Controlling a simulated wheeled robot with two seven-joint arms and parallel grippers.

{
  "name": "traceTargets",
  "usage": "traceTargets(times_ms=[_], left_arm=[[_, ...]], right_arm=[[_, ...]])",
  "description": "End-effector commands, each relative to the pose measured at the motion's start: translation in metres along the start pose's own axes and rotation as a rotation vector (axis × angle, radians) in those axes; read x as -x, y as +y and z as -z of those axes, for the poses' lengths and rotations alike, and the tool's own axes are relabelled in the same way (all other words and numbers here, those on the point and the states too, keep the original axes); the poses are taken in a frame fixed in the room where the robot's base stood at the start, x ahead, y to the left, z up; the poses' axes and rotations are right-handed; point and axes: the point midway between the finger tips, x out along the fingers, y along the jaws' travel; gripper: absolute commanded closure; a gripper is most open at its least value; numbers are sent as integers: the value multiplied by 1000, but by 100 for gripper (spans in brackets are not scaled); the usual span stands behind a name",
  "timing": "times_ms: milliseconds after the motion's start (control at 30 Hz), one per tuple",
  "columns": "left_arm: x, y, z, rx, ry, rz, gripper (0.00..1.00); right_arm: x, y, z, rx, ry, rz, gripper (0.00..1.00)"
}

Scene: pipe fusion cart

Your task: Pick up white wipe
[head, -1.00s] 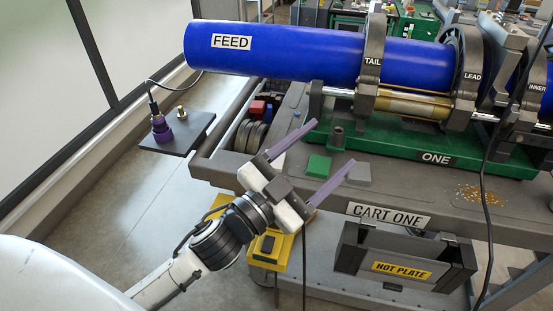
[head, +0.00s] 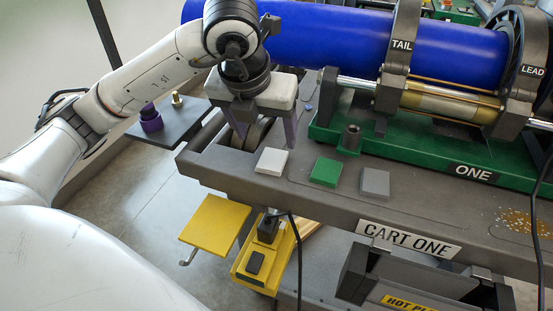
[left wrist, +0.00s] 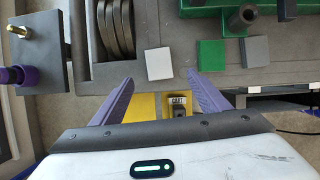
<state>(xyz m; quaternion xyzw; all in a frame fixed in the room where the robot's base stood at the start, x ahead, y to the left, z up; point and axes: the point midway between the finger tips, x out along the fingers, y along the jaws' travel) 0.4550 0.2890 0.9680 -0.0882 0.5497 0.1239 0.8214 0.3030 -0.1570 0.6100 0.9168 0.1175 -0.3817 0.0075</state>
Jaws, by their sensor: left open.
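The white wipe (head: 271,161) is a small flat square pad lying on the grey cart top, left of a green pad (head: 325,172) and a grey pad (head: 375,182). My left gripper (head: 264,143) is over the cart's left end, fingers pointing down, just behind and above the wipe in the head view. In the left wrist view, the wipe (left wrist: 160,63) lies beyond the fingertips, roughly between their lines. The left gripper (left wrist: 160,82) is open and empty, its purple fingers apart. My right gripper is not in view.
A blue pipe (head: 340,45) and green base (head: 420,146) stand behind the pads. A socket with a dark discs bin (left wrist: 115,30) lies left of the wipe. A grey side shelf (head: 170,128) holds a purple plug. Yellow parts (head: 215,222) hang below the cart edge.

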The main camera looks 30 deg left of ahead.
Motion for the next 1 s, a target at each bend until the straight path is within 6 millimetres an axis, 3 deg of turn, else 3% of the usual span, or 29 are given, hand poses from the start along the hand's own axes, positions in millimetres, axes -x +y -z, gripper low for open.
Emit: traceTargets(times_ms=[200,467,700,1000], left_arm=[[-32,5,0,8,0,-17,31],[-54,4,-1,6,-1,-14,31],[-90,3,-1,6,0,-13,31],[-99,3,-1,4,-3,-12,31]], right_arm=[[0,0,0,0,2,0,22],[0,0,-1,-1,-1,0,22],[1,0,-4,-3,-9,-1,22],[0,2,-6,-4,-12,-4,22]])
